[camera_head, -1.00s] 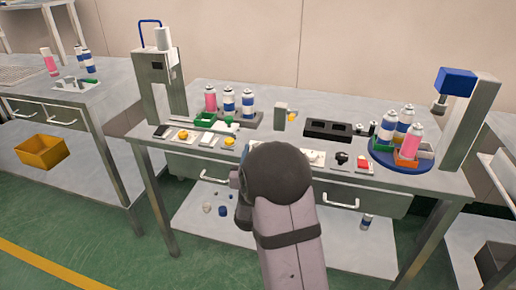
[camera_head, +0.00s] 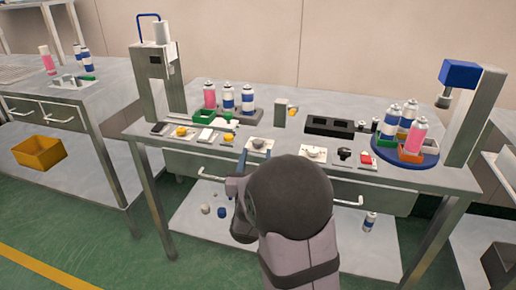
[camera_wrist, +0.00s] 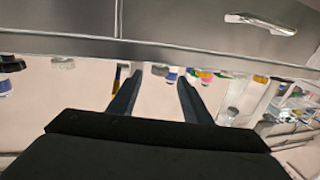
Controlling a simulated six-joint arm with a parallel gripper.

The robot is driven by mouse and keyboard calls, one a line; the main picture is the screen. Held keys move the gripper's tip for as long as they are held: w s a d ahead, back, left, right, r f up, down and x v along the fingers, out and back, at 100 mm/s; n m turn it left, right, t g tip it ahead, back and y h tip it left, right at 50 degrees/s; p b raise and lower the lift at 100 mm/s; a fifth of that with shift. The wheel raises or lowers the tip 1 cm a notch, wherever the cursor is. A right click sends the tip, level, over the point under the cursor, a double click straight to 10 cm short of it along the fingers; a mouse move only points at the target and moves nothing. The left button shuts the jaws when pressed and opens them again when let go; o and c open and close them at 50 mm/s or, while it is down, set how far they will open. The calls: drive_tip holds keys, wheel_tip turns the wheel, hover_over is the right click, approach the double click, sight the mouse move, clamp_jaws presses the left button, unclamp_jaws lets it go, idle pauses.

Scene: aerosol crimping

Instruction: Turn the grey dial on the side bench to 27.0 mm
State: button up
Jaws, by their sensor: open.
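I cannot tell which is the task's dial, and no scale reading is legible. My gripper (camera_head: 241,160) is at the bench's front edge, just in front of and slightly left of the left dial; my arm hides most of it. In the wrist view, which looks upside down, my gripper (camera_wrist: 160,82) is open, with nothing clearly held between its fingers. A grey knob (camera_wrist: 63,62) shows left of them.
Yellow buttons (camera_head: 182,131), a black knob (camera_head: 344,153) and a red button (camera_head: 366,158) flank the dials. Spray cans (camera_head: 228,98) and a blue turntable (camera_head: 378,153) with more cans stand behind. A drawer handle (camera_wrist: 260,23) lies close in the wrist view.

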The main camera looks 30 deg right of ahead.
sight(258, 146)
drive_tip(key=shift+x, duration=3.65)
drive_tip(key=shift+r, duration=0.1)
drive_tip(key=c, duration=1.1)
